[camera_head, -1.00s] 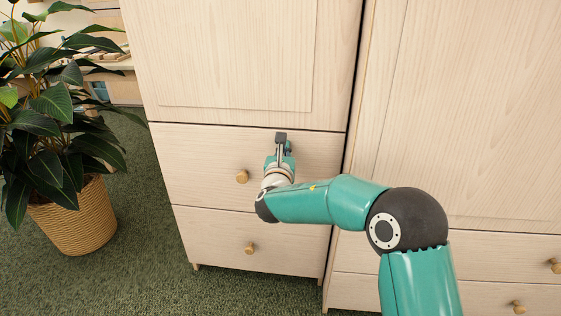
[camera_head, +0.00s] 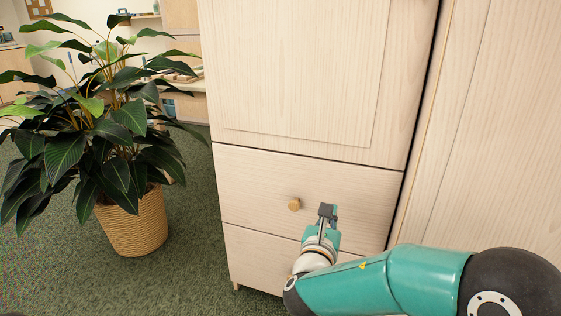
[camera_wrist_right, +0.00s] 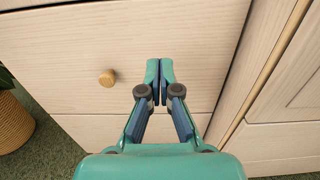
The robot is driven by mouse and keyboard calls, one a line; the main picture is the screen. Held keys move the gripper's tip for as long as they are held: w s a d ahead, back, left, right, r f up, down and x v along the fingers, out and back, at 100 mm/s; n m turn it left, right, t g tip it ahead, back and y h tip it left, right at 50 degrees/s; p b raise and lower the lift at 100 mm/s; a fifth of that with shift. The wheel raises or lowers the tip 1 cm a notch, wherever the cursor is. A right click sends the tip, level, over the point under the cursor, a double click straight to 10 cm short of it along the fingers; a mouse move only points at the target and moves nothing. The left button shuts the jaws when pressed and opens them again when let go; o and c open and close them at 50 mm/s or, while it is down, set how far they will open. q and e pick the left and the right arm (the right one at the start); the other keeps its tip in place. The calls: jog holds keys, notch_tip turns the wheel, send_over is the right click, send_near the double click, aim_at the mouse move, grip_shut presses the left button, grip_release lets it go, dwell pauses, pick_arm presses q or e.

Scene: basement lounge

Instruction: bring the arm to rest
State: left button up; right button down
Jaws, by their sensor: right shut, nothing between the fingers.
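My right gripper (camera_head: 327,212) is in front of the wooden cabinet's upper drawer (camera_head: 245,190), to the right of and slightly below its round knob (camera_head: 294,204). In the right wrist view the two fingers of the gripper (camera_wrist_right: 160,68) are together with nothing between them. The knob (camera_wrist_right: 107,77) stands to the left of the fingers, apart from them. The right arm comes in from the lower right of the head view. My left gripper is not in the head view.
A potted plant (camera_head: 137,222) in a woven basket stands on the green carpet (camera_head: 195,270) left of the cabinet. The cabinet's door (camera_head: 300,75) and drawers are closed. A second wooden cabinet (camera_head: 500,130) stands close on the right. Open carpet lies around the plant.

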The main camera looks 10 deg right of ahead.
jog(key=s+d+f+m+g+y, duration=0.15)
jog(key=s+f+g, duration=0.3)
jog(key=f, duration=0.55)
jog(key=s+f+m+g+y, duration=0.1)
jog(key=s+f+m+g, duration=0.25)
jog(key=s+f, duration=0.4)
jog(key=s+f+m+g+y, duration=0.2)
jog(key=s+f+g, duration=0.25)
jog(key=f, duration=0.75)
jog(key=s+a+f+m+g+y, duration=0.1)
jog(key=s+a+f+m+y, duration=0.45)
jog(key=m, duration=0.75)
jog(key=s+a+f+m+g+y, duration=0.2)
jog(key=s+a+f+m, duration=0.3)
jog(key=s+f+m, duration=0.5)
notch_tip(320, 180, up, 40)
jog(key=w+m+p, duration=0.1)
jog(key=m+p, duration=0.1)
jog(key=p, duration=3.5)
jog(key=shift+w+d, duration=0.3)
jog(key=shift+d, duration=0.05)
